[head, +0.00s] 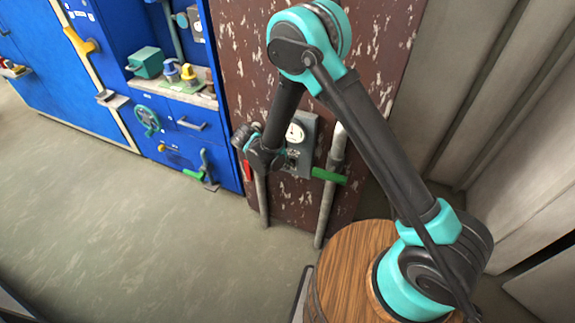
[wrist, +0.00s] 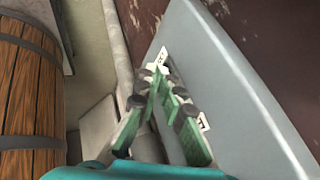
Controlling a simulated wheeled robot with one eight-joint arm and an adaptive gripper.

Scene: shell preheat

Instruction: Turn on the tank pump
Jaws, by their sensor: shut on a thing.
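A grey control box (head: 310,128) with a round white gauge (head: 295,132) is fixed to the rusty brown panel. In the wrist view the grey face of the box (wrist: 225,75) fills the right side, with small white labels that I cannot fully read. My gripper (head: 282,157) is at the lower left part of the box. In the wrist view my gripper (wrist: 162,78) has its green-padded fingers closed together at the box face, between the labels. It is shut on a small part there, seemingly the box's switch, which the fingers mostly hide. The switch position cannot be read.
A pipe with a green handle (head: 328,175) stands right of the box, and a red handle (head: 247,170) is at the left. A wooden barrel (head: 345,255) stands in front. Blue cabinets (head: 105,75) with valves are at the left. The floor at left is clear.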

